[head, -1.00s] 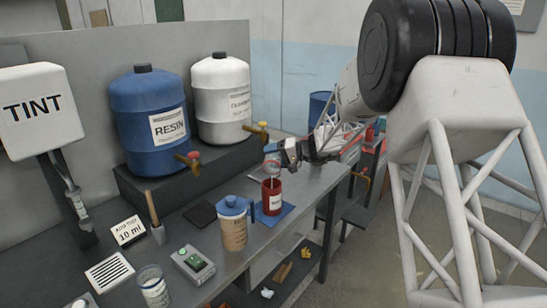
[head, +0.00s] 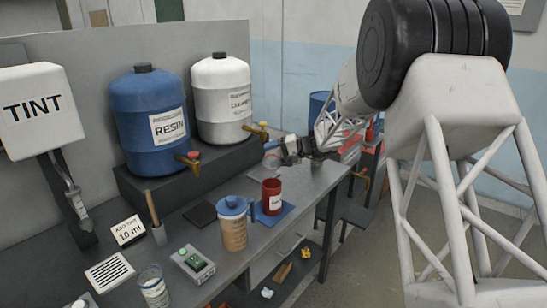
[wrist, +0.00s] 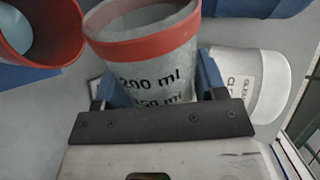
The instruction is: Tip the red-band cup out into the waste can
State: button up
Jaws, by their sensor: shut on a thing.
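My gripper (head: 284,152) is shut on the red-band cup (wrist: 150,45), a clear cup with a red rim band and black ml marks. The blue fingers hold its sides in the wrist view. In the head view the cup is small and pale, raised above the bench, behind and above the red can (head: 272,199). This open can has a white label too small to read and stands on a blue mat. Its rim (wrist: 73,50) shows left of the cup in the wrist view, apart from it. I cannot tell whether the cup holds anything.
A blue-lidded jug (head: 233,222) stands just in front of the red can. The blue resin drum (head: 146,110) and a white drum (head: 221,75) stand on a dark riser behind, with taps over the bench. A glass jar (head: 153,287) is at the front.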

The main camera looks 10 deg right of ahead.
jog(key=m+g, duration=0.1)
jog(key=r+m+g, duration=0.1)
jog(key=m, duration=0.1)
jog(key=shift+r+y, duration=0.25)
jog(key=shift+y, duration=0.15)
jog(key=shift+r+m, duration=0.1)
jog(key=shift+m, duration=0.4)
jog(key=r+m+g, duration=0.1)
jog(key=m, duration=0.2)
jog(key=shift+r+y, duration=0.2)
jog(key=shift+y, duration=0.2)
jog(key=shift+r+m+g+y, duration=0.25)
jog(key=shift+r+m+g, duration=0.1)
jog(key=shift+m, duration=0.45)
jog(key=shift+r+m+g+y, duration=0.25)
jog(key=shift+m+g, duration=0.1)
jog(key=shift+m, duration=0.45)
jog(key=shift+r+m+g+y, duration=0.15)
jog(key=shift+r+m+y, duration=0.35)
jog(key=shift+m, duration=0.55)
jog(key=shift+r+m+g+y, duration=0.2)
jog(key=shift+r+m, duration=0.5)
jog(key=shift+m, duration=0.35)
